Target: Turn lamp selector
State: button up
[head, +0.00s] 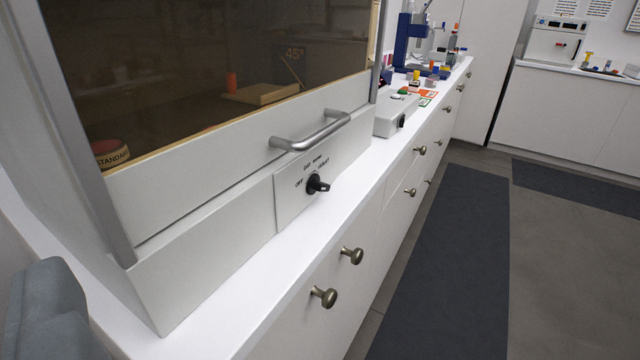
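The lamp selector (317,184) is a black rotary knob on a pale panel (291,206) at the lower front of a white viewing booth. Small dark labels are printed in an arc around the knob's left and top; they are mostly too small to read, though the left one looks like "OFF". The knob's bar appears to point right in the picture. A grey rounded part at the lower left edge looks like part of my gripper (50,310). It is well left of the knob and apart from it. Its fingertips are not clearly shown.
A grey bar handle (310,132) sticks out just above the selector on the booth's sash. A white box (396,115) with a black knob stands farther along the counter (345,205). Drawer knobs (323,297) project below the counter edge. The floor at right is open.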

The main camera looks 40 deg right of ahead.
aim_at(314, 185)
jog(key=k+l, duration=0.1)
jog(key=l, duration=0.25)
jog(key=k+l, duration=0.15)
jog(key=l, duration=0.15)
jog(key=k+l, duration=0.1)
jog(key=l, duration=0.25)
jog(key=k+l, duration=0.15)
jog(key=l, duration=0.15)
jog(key=k+l, duration=0.1)
jog(key=l, duration=0.25)
